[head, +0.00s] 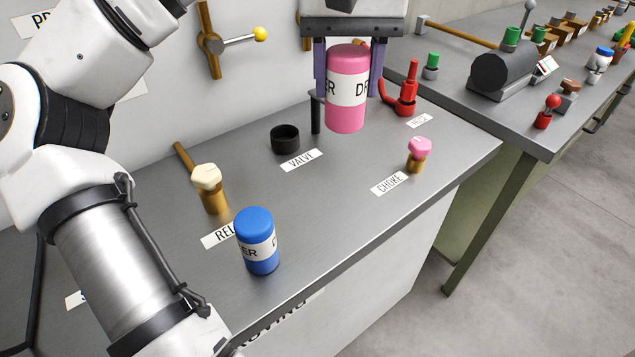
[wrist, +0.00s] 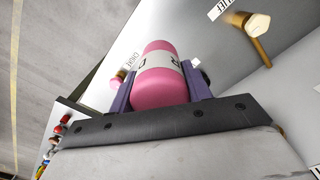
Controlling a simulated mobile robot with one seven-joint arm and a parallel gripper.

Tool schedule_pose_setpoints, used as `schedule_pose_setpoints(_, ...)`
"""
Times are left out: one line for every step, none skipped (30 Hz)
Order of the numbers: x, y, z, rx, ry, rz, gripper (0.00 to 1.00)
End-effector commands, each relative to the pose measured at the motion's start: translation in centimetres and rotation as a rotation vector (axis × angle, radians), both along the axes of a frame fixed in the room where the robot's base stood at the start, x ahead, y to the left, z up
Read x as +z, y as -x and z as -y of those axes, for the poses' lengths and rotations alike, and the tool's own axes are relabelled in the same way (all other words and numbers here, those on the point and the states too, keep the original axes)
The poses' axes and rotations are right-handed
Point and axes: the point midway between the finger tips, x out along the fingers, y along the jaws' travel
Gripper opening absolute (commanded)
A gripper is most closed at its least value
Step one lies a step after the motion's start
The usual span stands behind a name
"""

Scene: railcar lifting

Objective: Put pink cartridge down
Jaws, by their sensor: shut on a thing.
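The pink cartridge (head: 347,90) has a white lettered band and hangs upright in my gripper (head: 348,72). The gripper's purple fingers are shut on its two sides. In the head view its bottom appears above the grey bench top (head: 330,205), between the black cup (head: 285,139) and the red fitting; the exact gap below it is hard to tell. In the wrist view the pink cartridge (wrist: 162,75) lies between the fingers, and my gripper (wrist: 160,85) covers part of it. A blue cartridge (head: 257,240) stands upright at the bench's near left.
Labels VALVE (head: 301,160) and CHOKE (head: 389,183) lie on the bench. A pink-topped knob (head: 419,155), a cream-topped knob (head: 210,188), a black post (head: 316,115) and a red fitting (head: 407,92) stand up. The front middle of the bench is clear. Another bench (head: 450,75) holds several parts.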

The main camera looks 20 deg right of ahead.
Motion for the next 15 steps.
schedule_pose_setpoints(-1.5, 0.1, 0.0, -0.004, 0.003, -0.005, 0.15)
schedule_pose_setpoints(-2.2, 0.1, 0.0, -0.005, 0.002, -0.005, 0.15)
schedule_pose_setpoints(-3.3, 0.0, 0.0, -0.004, 0.002, -0.006, 0.15)
schedule_pose_setpoints(-4.1, 0.0, 0.0, -0.004, 0.002, -0.006, 0.15)
schedule_pose_setpoints(-4.9, 0.1, 0.0, -0.004, 0.002, -0.004, 0.15)
schedule_pose_setpoints(-5.8, 0.0, -0.1, -0.001, -0.002, -0.002, 0.15)
schedule_pose_setpoints(-6.6, 0.0, -0.1, -0.001, -0.001, -0.003, 0.15)
schedule_pose_setpoints(-7.4, 0.1, -0.1, -0.001, -0.001, -0.003, 0.15)
schedule_pose_setpoints(-8.4, 0.0, -0.1, 0.001, -0.002, -0.002, 0.15)
schedule_pose_setpoints(-9.2, 0.1, -0.1, 0.0, -0.002, -0.002, 0.15)
schedule_pose_setpoints(-9.9, 0.1, -0.1, -0.001, -0.001, -0.003, 0.15)
schedule_pose_setpoints(-10.8, 0.0, 0.0, 0.0, -0.001, -0.002, 0.15)
schedule_pose_setpoints(-11.4, 0.0, -0.1, 0.001, -0.002, -0.002, 0.15)
schedule_pose_setpoints(-12.0, 0.0, -0.1, 0.0, -0.002, -0.002, 0.15)
schedule_pose_setpoints(-12.6, 0.0, 0.0, 0.0, 0.001, -0.001, 0.15)
